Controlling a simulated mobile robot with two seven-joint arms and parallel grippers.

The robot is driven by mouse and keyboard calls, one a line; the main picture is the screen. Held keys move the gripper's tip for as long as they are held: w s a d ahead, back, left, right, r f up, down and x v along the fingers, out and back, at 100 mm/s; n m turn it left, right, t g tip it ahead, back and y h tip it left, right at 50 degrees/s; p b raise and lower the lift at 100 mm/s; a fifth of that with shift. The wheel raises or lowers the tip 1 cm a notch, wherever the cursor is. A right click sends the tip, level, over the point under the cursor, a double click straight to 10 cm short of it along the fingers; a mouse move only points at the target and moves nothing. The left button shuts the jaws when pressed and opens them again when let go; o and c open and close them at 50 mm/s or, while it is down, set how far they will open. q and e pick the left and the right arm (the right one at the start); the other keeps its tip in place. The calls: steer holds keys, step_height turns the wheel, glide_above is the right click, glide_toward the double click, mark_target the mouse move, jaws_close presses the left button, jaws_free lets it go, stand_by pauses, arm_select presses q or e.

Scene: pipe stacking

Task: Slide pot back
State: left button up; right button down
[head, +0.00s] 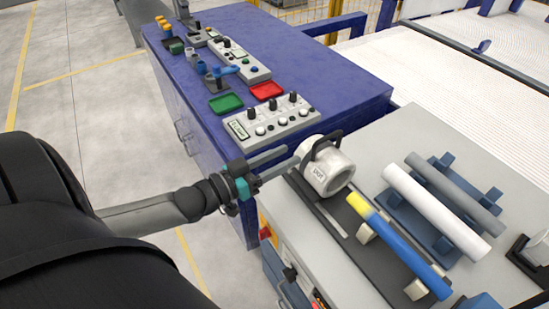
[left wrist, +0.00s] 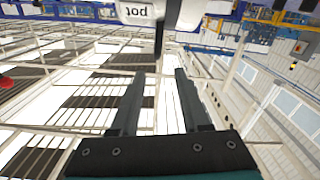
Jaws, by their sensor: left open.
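The white pot (head: 327,176), a short cylinder labelled "pot", sits at the upper end of a dark rail (head: 350,245) on the grey bench. A dark handle (head: 311,148) arches over it. My left gripper (head: 290,158) is open, its two fingers pointing at the pot's left side near the handle. Whether they touch the handle cannot be told. In the left wrist view the open fingers (left wrist: 157,72) show empty space between them. The pot's label side (left wrist: 138,13) shows upside down at the top edge there. My right gripper is not in view.
A white pipe (head: 435,212) and a grey pipe (head: 455,192) rest on a blue rack. A blue cabinet (head: 330,85) with control boxes and red and green trays stands behind.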

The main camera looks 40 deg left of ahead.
arm_select(q)
steer(key=shift+v, duration=1)
steer(key=shift+w, duration=0.1)
steer(key=s+d+f+g+y, duration=0.35)
steer(key=d+f+g, duration=0.25)
steer(key=d+f, duration=0.2)
steer(key=s+g+y, duration=0.3)
steer(key=s+g, duration=0.4)
steer(key=s, duration=0.5)
step_height(320, 180, down, 25)
steer(key=s+g+b, duration=0.1)
steer(key=s, duration=0.2)
steer(key=s+a+f+g+b, duration=0.1)
steer(key=s+a+f, duration=0.1)
steer(key=s+f, duration=1.1)
steer(key=shift+s+f+g, duration=0.2)
steer(key=shift+s+g, duration=0.1)
steer(key=shift+s, duration=0.45)
